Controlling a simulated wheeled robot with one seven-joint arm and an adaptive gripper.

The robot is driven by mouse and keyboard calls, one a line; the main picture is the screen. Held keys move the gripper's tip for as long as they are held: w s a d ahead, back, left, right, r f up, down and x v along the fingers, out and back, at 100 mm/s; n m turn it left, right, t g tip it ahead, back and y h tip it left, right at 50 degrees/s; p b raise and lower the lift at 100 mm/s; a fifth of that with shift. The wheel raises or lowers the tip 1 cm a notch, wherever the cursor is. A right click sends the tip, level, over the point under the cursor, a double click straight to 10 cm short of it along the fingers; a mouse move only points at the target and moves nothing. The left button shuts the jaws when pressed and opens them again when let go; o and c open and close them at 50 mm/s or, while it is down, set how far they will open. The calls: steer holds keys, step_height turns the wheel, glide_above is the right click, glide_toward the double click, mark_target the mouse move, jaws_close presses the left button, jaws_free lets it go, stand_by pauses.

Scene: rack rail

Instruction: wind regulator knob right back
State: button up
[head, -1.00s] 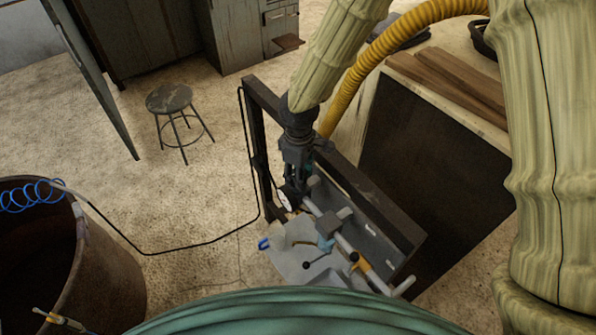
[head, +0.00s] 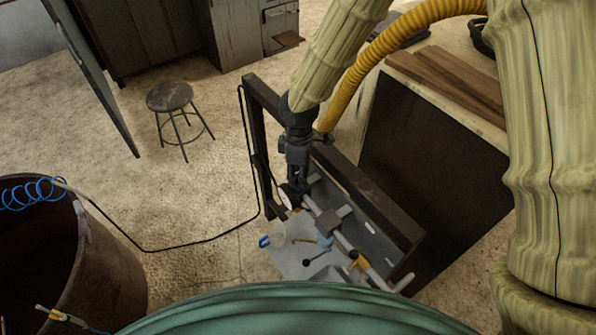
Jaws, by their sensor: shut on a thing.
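My gripper (head: 297,185) points down at the upper left end of the pipe assembly on the rack. It is shut at the spot just above the white round gauge (head: 286,198). The regulator knob is hidden by the fingers, so I cannot make out its outline. The rail pipe (head: 345,243) runs down to the right from there, with a grey block (head: 329,222) on it. The gauge shows partly, beside the fingertips.
A dark rack frame (head: 370,200) stands around the assembly. A lever with a black ball (head: 306,262) and a yellow fitting (head: 358,260) sit lower right. A rusty barrel (head: 110,265) is at left, a stool (head: 170,98) behind. A black hose (head: 190,247) crosses the floor.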

steer(key=o, duration=1)
steer(key=shift+r, duration=0.15)
step_height(320, 180, up, 12)
steer(key=shift+s+f, duration=0.1)
